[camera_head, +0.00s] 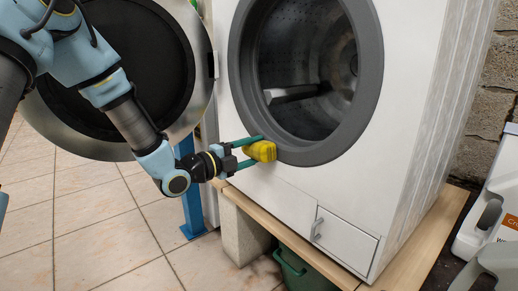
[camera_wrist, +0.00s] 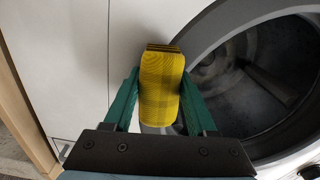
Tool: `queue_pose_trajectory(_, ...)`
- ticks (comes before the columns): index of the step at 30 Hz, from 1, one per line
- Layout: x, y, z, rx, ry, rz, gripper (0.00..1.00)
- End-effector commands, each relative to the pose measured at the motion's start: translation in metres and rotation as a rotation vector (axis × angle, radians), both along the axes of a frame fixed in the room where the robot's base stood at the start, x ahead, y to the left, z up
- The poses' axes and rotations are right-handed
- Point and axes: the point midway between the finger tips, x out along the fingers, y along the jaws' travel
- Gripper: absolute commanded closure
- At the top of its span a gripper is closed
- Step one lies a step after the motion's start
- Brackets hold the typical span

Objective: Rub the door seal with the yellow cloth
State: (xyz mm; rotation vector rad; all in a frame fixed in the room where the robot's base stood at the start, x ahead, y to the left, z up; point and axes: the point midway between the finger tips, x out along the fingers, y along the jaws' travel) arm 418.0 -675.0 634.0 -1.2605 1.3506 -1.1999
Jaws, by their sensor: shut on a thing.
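My gripper (camera_head: 256,153) is shut on the yellow cloth (camera_head: 262,151), a folded pad with dark lines. In the wrist view the cloth (camera_wrist: 161,85) sits between the two green fingers of the gripper (camera_wrist: 161,100). The grey ring-shaped door seal (camera_head: 283,148) surrounds the washing machine's drum opening. The cloth is at the ring's lower left edge in the head view; I cannot tell whether it touches. In the wrist view the seal (camera_wrist: 212,35) curves to the right of the cloth.
The machine's round door (camera_head: 125,75) stands open at left, behind my arm. The white washing machine (camera_head: 410,150) rests on a wooden board (camera_head: 425,240) over a block (camera_head: 243,225). A green bin (camera_head: 292,268) is underneath. White containers (camera_head: 492,205) stand at right. Tiled floor is free at lower left.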

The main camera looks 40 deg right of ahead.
Motion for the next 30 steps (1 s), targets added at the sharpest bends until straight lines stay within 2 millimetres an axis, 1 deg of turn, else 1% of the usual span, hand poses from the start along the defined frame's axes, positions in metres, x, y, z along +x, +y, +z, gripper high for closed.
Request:
queue_pose_trajectory(1, 0.008, -0.002, 0.004, -0.006, -0.004, 0.011, 1.00)
queue_pose_trajectory(2, 0.009, -0.002, 0.004, -0.005, -0.004, 0.011, 1.00)
queue_pose_trajectory(12, 0.011, 0.000, 0.003, -0.005, -0.004, 0.013, 1.00)
queue_pose_trajectory(30, 0.011, 0.055, 0.002, 0.000, -0.001, 0.006, 1.00)
